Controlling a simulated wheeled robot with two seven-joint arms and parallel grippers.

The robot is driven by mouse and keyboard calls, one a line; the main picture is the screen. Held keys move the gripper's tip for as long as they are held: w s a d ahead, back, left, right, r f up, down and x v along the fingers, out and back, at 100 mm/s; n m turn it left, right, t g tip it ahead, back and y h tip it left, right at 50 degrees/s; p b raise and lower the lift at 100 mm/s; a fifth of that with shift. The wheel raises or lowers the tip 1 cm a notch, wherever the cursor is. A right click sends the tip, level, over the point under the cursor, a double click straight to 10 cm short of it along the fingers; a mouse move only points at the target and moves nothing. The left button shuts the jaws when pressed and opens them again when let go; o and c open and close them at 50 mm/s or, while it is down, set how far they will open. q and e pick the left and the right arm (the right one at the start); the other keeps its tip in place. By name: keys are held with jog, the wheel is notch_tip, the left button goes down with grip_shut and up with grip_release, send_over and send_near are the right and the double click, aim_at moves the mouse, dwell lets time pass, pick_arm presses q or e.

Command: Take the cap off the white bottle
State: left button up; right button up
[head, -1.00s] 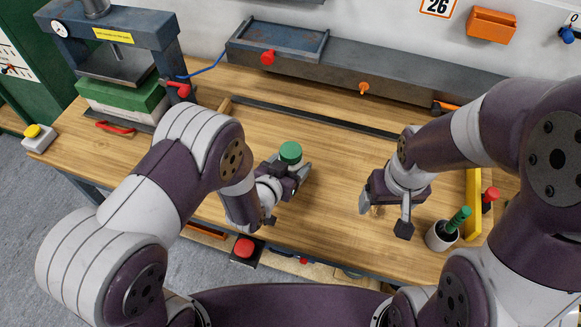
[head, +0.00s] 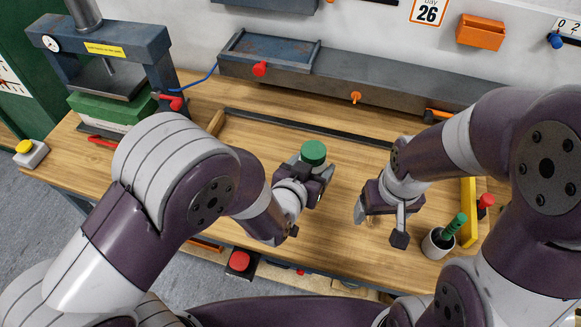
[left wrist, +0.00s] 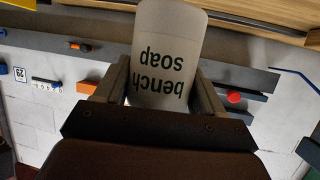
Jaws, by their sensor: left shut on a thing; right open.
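The white bottle, which shows in the left wrist view (left wrist: 165,45) with dark "bench soap" lettering upside down, is between the fingers of my left gripper. My left gripper (head: 316,170) is shut on it. In the head view, the green cap (head: 313,152) sits on top of the bottle, and the gripper hides most of the white body. My right gripper (head: 379,228) is open and empty, to the right of the bottle and apart from it, with its fingers pointing down over the bench.
The wooden bench (head: 335,228) is clear between the arms. A pot (head: 437,244) with a green-handled tool stands right of my right gripper, near a yellow bar (head: 468,215). A press (head: 110,62) stands back left. A dark strip (head: 300,127) lies across the bench.

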pick_arm(q)
jog(key=d+r, duration=0.1)
jog(key=s+d+r, duration=0.2)
jog(key=d, duration=0.1)
jog(key=shift+s+d, duration=0.1)
jog(key=shift+s, duration=0.15)
jog(key=o, duration=0.4)
jog(key=c, duration=0.6)
